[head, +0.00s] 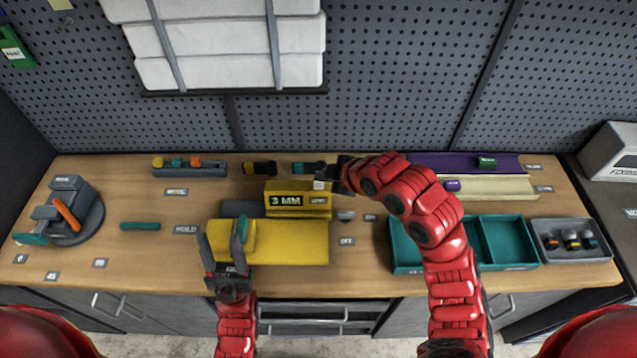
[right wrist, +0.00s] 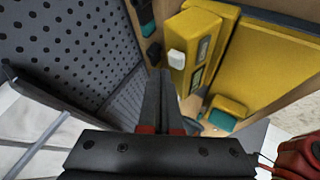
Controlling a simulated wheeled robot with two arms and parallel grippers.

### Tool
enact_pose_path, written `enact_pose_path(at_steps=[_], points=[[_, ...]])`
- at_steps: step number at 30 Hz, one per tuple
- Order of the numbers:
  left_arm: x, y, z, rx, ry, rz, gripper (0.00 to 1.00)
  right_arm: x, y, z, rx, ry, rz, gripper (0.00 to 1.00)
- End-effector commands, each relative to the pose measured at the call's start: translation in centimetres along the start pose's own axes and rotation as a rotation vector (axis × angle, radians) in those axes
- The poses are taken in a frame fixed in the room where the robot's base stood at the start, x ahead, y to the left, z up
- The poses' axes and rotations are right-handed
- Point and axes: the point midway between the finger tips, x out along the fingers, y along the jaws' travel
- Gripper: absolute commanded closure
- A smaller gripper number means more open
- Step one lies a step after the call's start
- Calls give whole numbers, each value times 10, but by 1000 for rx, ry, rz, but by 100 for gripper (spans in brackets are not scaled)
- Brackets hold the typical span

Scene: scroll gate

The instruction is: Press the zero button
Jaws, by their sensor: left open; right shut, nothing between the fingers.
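The yellow gauge box (head: 283,198) stands at the back of the yellow base plate (head: 295,250) and its display reads 3 MM. A pale button (head: 320,185) sits on the box's top right; it also shows in the right wrist view (right wrist: 177,58). A small label, too small to read surely, is below it. My right gripper (head: 336,174) is shut and empty, close beside the button; whether they touch I cannot tell.
Teal trays (head: 508,241) and a grey tray with knobs (head: 571,240) stand at the right. A clamp-like device (head: 68,210) stands at the left, near a teal rod (head: 140,226). A rack of coloured pieces (head: 190,170) is at the back. The pegboard (head: 400,90) rises behind.

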Motion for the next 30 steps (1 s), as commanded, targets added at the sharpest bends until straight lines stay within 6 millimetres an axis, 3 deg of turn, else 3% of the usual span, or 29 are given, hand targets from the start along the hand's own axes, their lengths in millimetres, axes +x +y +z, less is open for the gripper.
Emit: enact_pose_path(at_steps=[14,30], points=[[-12,1,2,0,0,0,50,6,-5,4,0,1,1,100],[-13,1,2,0,0,0,50,7,-5,5,0,0,0,100]])
